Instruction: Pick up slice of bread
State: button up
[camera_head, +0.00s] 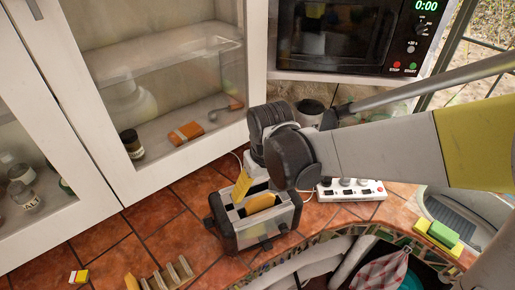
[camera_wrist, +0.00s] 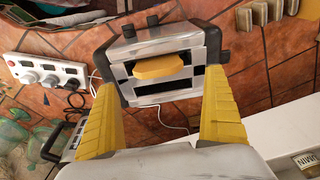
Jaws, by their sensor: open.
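The slice of bread (camera_head: 260,204) stands in one slot of the silver and black toaster (camera_head: 262,232), its yellow-tan top edge sticking out. In the wrist view the slice (camera_wrist: 158,67) shows between my fingertips in the picture, in the upper slot of the toaster (camera_wrist: 170,42); the other slot looks dark and empty. My gripper (camera_wrist: 163,84) is open, with its two yellow fingers wide apart and nothing between them. In the head view one yellow finger of my gripper (camera_head: 242,187) shows above the toaster's left part; the other finger is hidden.
A white power strip (camera_head: 350,190) lies right of the toaster. A slatted rack (camera_head: 168,276) stands front left. White glass-door cabinets (camera_head: 80,110) rise behind and left, with a microwave (camera_head: 345,35) above. A sponge (camera_head: 440,234) lies by the sink. Bare tile lies left of the toaster.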

aim_at(260, 198)
jog(key=f, duration=0.2)
jog(key=w+f+b, duration=0.1)
jog(key=f, duration=0.5)
jog(key=shift+w+f, duration=0.1)
jog(key=shift+w, duration=0.15)
jog(key=shift+s, duration=0.1)
jog(key=c, duration=0.6)
